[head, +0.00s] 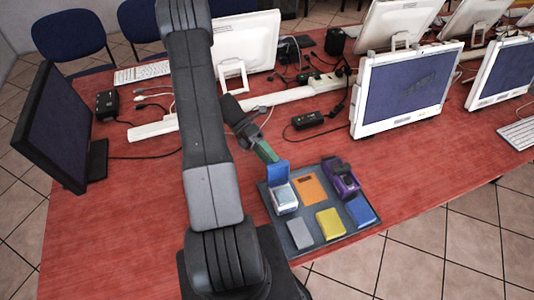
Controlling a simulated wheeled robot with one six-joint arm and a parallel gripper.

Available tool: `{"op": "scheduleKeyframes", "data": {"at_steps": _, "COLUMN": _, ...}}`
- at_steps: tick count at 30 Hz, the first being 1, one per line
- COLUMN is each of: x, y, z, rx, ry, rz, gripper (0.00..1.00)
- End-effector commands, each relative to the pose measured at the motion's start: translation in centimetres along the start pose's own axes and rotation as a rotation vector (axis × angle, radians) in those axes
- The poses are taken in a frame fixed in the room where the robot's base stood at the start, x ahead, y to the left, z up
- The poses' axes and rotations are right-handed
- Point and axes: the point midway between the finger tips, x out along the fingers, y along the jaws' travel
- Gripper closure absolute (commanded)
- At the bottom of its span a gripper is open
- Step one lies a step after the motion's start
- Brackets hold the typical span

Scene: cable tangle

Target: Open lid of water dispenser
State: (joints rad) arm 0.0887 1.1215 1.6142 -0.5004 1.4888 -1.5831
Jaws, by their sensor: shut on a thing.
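A small blue-and-white box (285,196) stands at the back left of a dark tray (300,252). Its blue lid (278,172) stands raised at the back edge of the box, showing the pale top beneath. I see nothing else that looks like a water dispenser. My gripper (268,155), with green fingers, reaches down from behind the box and is shut on the top edge of the blue lid. The fingertips are small in this view, so the exact contact is hard to see.
The tray also holds an orange card (311,190), a purple device (341,178), and yellow (329,222), blue (360,211) and grey (300,234) blocks. Monitors (405,88), a power strip (325,83), black adapters (307,120) and cables lie behind. Red tabletop (420,165) is clear to the right.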

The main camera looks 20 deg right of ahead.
Motion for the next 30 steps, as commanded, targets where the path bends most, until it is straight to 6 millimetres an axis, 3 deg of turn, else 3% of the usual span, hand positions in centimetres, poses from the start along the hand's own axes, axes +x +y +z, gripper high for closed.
{"op": "scheduleKeyframes", "data": {"at_steps": 23, "x": -0.1, "y": 0.5, "z": -0.1, "rx": -0.001, "ry": 0.003, "rz": 0.015, "gripper": 0.48}}
{"op": "scheduleKeyframes", "data": {"at_steps": 26, "x": -0.7, "y": 0.6, "z": -0.1, "rx": 0.0, "ry": 0.002, "rz": 0.017, "gripper": 0.54}}
{"op": "scheduleKeyframes", "data": {"at_steps": 28, "x": -1.6, "y": 0.7, "z": -0.1, "rx": 0.001, "ry": 0.001, "rz": 0.018, "gripper": 0.67}}
{"op": "scheduleKeyframes", "data": {"at_steps": 30, "x": -2.8, "y": 0.7, "z": -0.2, "rx": 0.0, "ry": 0.0, "rz": 0.018, "gripper": 0.7}}
